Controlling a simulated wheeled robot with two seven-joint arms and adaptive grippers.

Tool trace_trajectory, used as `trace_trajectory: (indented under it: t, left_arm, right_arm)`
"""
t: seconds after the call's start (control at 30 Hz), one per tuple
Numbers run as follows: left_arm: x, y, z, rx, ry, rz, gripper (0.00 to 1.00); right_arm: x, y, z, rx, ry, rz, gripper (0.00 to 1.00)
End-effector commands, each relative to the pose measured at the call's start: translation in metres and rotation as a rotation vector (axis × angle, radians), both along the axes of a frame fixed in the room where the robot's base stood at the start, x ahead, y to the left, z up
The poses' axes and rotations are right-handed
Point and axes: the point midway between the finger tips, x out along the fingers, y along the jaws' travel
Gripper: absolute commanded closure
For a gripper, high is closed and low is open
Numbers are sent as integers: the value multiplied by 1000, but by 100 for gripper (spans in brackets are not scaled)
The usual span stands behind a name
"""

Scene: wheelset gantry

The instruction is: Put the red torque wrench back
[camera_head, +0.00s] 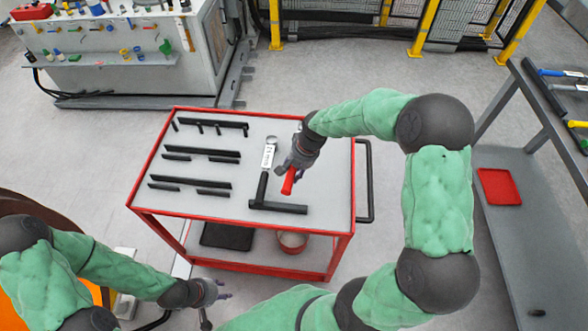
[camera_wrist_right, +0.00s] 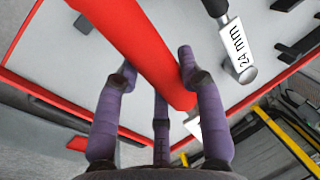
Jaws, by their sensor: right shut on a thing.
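The red torque wrench shows as a red handle (camera_head: 288,181) in the head view, in my right gripper (camera_head: 291,172) above the right part of the cart top. In the right wrist view the thick red handle (camera_wrist_right: 135,40) runs between the purple fingers of my right gripper (camera_wrist_right: 160,85), which are shut on it. The wrench's far end is largely hidden by the gripper. My left gripper (camera_head: 218,291) is low at the front, apart from the cart; its finger opening is too small to tell.
The red-framed cart (camera_head: 320,228) carries several black holder bars (camera_head: 195,183). A wrench labelled 24 mm (camera_head: 268,157) lies just left of my right gripper; its label also shows in the wrist view (camera_wrist_right: 237,48). A shelf with tools (camera_head: 560,80) stands at right.

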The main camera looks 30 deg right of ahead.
Motion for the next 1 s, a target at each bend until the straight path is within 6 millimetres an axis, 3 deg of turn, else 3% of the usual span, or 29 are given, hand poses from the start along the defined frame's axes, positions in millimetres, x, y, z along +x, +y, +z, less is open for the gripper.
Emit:
trace_trajectory:
  t: [0.27,1.0]
  left_arm:
    - [0,0,-10,0,-1,0,60]
    - [0,0,-53,0,-1,0,60]
  right_arm:
    - [1,0,-13,-1,-4,-1,100]
    - [1,0,-77,-1,-4,-1,100]
